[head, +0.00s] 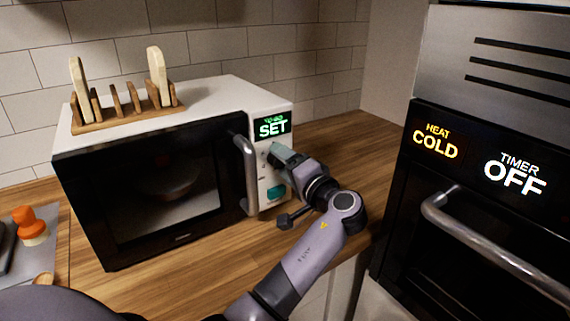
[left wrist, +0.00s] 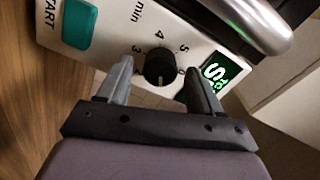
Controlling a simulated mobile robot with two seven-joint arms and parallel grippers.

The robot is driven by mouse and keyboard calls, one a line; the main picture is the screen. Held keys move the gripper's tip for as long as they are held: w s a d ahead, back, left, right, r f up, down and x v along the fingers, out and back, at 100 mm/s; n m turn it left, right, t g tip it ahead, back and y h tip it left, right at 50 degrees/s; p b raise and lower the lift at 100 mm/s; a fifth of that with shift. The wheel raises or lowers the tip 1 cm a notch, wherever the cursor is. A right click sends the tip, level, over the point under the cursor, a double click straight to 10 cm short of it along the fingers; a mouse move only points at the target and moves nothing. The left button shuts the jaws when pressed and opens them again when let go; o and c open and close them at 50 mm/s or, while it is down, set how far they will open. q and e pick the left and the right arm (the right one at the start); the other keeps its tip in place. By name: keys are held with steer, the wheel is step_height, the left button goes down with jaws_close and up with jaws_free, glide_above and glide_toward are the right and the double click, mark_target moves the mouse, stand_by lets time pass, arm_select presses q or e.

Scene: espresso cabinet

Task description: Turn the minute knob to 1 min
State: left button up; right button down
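The minute knob (left wrist: 160,67) is a round black dial on the microwave's white panel, with "3", "4", "5" and "min" printed around it. A pale mark shows on its lower part in the left wrist view; I cannot tell the exact setting. My left gripper (left wrist: 160,88) is open, its grey fingers on either side of the knob, with gaps seen between. In the head view my left gripper (head: 281,158) is at the panel and hides the knob. The microwave (head: 215,100) has a green "SET" display (head: 272,125) and a teal START button (head: 276,190). My right gripper is not in view.
The microwave door handle (head: 245,175) stands out just left of the panel. An oven (head: 480,200) with a bar handle (head: 490,245) is at the right. The wooden counter (head: 335,135) right of the microwave is clear.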

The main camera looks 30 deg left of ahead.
arm_select(q)
steer(key=b+v, duration=0.2)
steer(key=v, duration=0.5)
steer(key=shift+d, duration=0.1)
stand_by(0.5)
